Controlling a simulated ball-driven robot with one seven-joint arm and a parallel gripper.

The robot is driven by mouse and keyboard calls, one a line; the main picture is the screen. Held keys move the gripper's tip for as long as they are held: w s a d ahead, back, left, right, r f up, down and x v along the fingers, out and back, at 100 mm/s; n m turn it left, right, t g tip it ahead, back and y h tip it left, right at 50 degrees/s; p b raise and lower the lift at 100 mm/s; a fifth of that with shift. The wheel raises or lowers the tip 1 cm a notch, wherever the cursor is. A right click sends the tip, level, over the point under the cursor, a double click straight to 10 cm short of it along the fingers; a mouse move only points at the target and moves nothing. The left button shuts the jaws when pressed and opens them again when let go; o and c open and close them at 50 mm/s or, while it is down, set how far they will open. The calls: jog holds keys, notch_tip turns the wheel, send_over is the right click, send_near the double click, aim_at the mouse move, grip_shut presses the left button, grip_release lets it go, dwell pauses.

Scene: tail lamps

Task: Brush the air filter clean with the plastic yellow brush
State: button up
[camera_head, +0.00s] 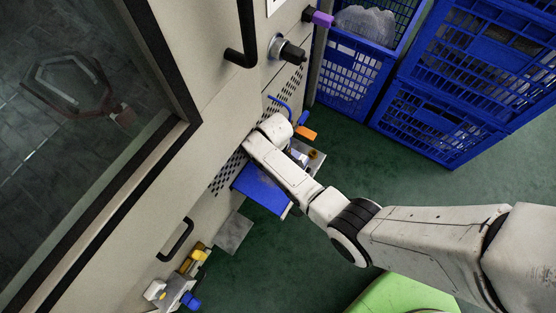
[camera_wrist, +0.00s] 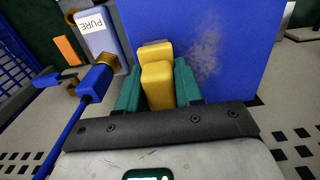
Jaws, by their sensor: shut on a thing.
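The yellow brush (camera_wrist: 156,92) is in my gripper (camera_wrist: 158,70), between its two teal fingers, in the wrist view. Its far end points toward a blue panel (camera_wrist: 230,75), which looks like the air filter. A pale dusty patch marks the panel just right of the brush. I cannot tell whether the brush touches the panel. In the head view the blue panel (camera_head: 262,188) sticks out from the beige machine, below my arm. My gripper and the brush are hidden there behind my wrist.
The beige machine wall (camera_head: 215,90) has vents, handles and a knob (camera_head: 287,50). Blue crates (camera_head: 430,115) stand at the upper right. Green floor (camera_head: 365,155) is open between.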

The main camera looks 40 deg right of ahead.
aim_at(261, 182)
jog(key=shift+s+a+p, duration=0.4)
jog(key=shift+a+p, duration=0.15)
jog(key=shift+a, duration=0.3)
jog(key=shift+s+a+p, duration=0.25)
jog(key=shift+a+p, duration=0.1)
jog(key=shift+a, duration=0.55)
jog(key=shift+s+a+p, duration=0.25)
jog(key=shift+a+p, duration=0.05)
jog(key=shift+a, duration=0.6)
jog(key=shift+s+a+p, duration=0.25)
jog(key=shift+a+p, duration=0.1)
jog(key=shift+a, duration=0.55)
jog(key=shift+w+a+f+b, duration=0.15)
jog(key=shift+w+b, duration=0.35)
jog(key=shift+w, duration=0.1)
jog(key=shift+w+d+b, duration=0.15)
jog(key=shift+w+d, duration=0.25)
jog(key=shift+d, duration=0.75)
jog(key=shift+w+d+b, duration=0.15)
jog(key=shift+w+d, duration=0.2)
jog(key=shift+d, duration=0.85)
jog(key=shift+w+d+b, duration=0.15)
jog(key=shift+w+d, duration=0.25)
jog(key=shift+d, duration=0.75)
jog(key=shift+r, duration=0.2)
